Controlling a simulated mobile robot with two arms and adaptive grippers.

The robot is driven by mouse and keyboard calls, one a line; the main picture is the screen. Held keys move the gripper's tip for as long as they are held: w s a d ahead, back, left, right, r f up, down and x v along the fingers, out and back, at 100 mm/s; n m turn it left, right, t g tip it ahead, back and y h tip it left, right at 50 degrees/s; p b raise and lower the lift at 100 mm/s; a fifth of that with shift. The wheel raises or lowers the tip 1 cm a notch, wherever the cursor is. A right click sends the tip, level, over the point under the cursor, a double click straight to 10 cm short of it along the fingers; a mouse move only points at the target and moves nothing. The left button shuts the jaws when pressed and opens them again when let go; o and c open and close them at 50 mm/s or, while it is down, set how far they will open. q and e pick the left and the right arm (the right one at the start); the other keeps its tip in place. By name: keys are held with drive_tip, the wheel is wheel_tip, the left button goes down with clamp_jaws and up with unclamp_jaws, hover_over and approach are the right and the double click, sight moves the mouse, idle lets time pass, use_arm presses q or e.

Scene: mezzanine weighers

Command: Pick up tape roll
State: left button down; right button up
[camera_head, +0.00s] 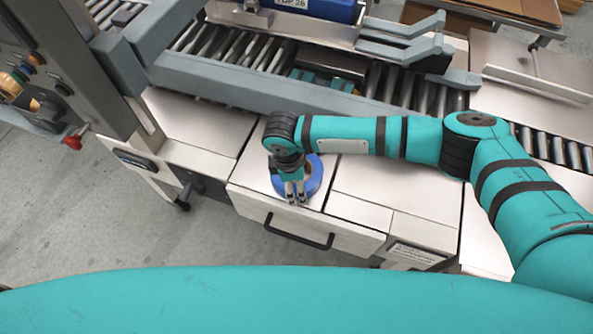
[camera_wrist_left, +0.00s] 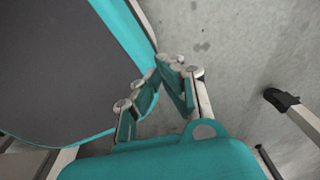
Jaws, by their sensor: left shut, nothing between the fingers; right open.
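The tape roll (camera_head: 315,177) is a blue ring lying on the pale metal top of the cabinet (camera_head: 247,172). My right gripper (camera_head: 296,200) is over the roll in the head view, pointing down, with its fingers open. My left gripper (camera_wrist_left: 172,62) shows only in the left wrist view. It is shut and empty, over the grey floor beside my teal body.
A dark drawer handle (camera_head: 298,233) is on the cabinet front. A roller conveyor (camera_head: 235,48) with grey side rails runs behind. A control panel (camera_head: 35,70) with buttons stands at the left. A blue bin (camera_head: 330,9) is at the back. Floor is free at lower left.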

drive_tip(key=shift+d+f, duration=0.1)
drive_tip(key=shift+f, duration=0.95)
use_arm(q)
drive_tip(key=shift+s, duration=0.45)
use_arm(e)
clamp_jaws()
